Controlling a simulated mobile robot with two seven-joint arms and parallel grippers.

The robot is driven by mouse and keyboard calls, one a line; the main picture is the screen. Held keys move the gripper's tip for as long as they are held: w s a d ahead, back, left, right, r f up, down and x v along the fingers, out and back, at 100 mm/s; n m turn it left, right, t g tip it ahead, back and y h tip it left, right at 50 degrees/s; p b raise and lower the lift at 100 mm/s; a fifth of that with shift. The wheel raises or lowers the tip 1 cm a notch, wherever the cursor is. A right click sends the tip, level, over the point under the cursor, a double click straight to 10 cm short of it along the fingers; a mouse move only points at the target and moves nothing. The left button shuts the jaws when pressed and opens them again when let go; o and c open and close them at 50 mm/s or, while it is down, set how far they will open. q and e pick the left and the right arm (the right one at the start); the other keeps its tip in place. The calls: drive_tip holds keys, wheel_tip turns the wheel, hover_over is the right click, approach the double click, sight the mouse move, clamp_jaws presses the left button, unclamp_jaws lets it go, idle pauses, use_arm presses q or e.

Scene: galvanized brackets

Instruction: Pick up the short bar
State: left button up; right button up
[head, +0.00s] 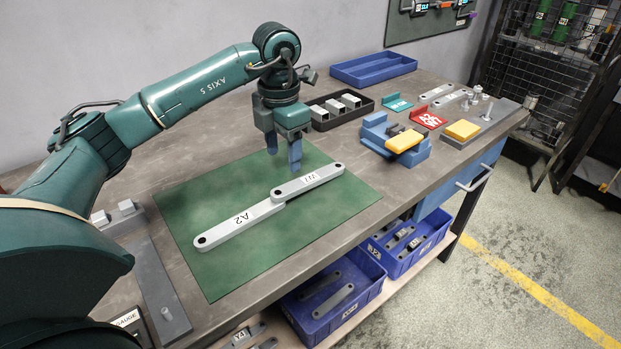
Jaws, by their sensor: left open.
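The short bar (318,177) is light grey with a white label and a dark hole at each end. It lies on the green mat (215,272), its left end over or against the right end of a longer grey bar (228,229) labelled A2. My left gripper (284,160) points down above the mat, just behind the short bar's left half. Its two fingers are apart with nothing between them. The gap between fingertips and bar is hard to judge. My right gripper is not in view.
A black tray of metal blocks (316,125), a blue and yellow fixture (421,151) and a blue tray (340,71) stand toward the back right. A grey plate with a peg (157,290) lies at the left. Blue bins (318,332) sit on the shelf below. The mat around the bars is clear.

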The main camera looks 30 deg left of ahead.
sight(289, 188)
use_arm(q)
wheel_tip(289, 188, down, 4)
drive_tip(key=shift+r, duration=0.15)
drive_tip(key=shift+d+f, duration=0.25)
drive_tip(key=shift+f, duration=1.15)
drive_tip(key=shift+d+f, duration=0.2)
drive_tip(key=shift+f, duration=1.15)
drive_tip(key=shift+c, duration=0.2)
